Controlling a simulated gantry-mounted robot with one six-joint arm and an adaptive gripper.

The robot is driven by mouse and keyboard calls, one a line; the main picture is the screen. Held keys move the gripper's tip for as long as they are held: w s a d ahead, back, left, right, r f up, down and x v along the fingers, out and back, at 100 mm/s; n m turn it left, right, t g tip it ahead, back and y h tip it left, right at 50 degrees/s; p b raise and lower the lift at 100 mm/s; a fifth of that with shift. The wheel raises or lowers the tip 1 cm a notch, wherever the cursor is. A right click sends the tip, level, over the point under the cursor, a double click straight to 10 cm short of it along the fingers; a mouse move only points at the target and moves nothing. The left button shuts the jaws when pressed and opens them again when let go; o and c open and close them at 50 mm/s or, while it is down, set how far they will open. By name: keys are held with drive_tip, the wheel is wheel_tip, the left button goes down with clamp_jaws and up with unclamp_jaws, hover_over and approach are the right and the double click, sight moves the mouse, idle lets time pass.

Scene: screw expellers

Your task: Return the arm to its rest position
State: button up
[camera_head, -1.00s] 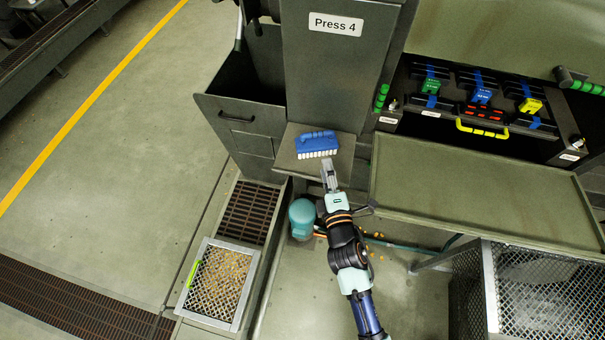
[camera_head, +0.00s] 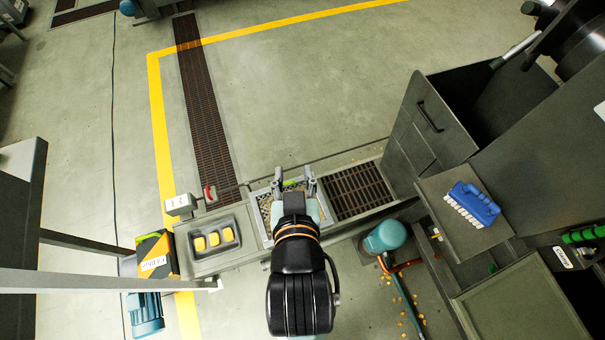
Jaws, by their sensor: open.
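My gripper (camera_head: 294,180) is in the lower middle of the head view. Its two fingers are spread apart and nothing shows between them but the mesh behind. My black arm reaches up from the bottom edge to it. The gripper appears above the mesh-covered frame (camera_head: 264,216), which it partly hides; the height between them is hard to tell. The blue brush (camera_head: 475,203) with white bristles lies on a small grey shelf (camera_head: 437,189) at the right, apart from the gripper.
A teal pump (camera_head: 386,237) stands to the lower right. A tray with yellow pieces (camera_head: 194,258) is at left, near a black and orange box (camera_head: 155,254). Open floor (camera_head: 330,80) lies beyond.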

wheel_tip(320, 180, down, 35)
drive_tip(key=b, duration=3.5)
drive_tip(key=shift+d, duration=0.1)
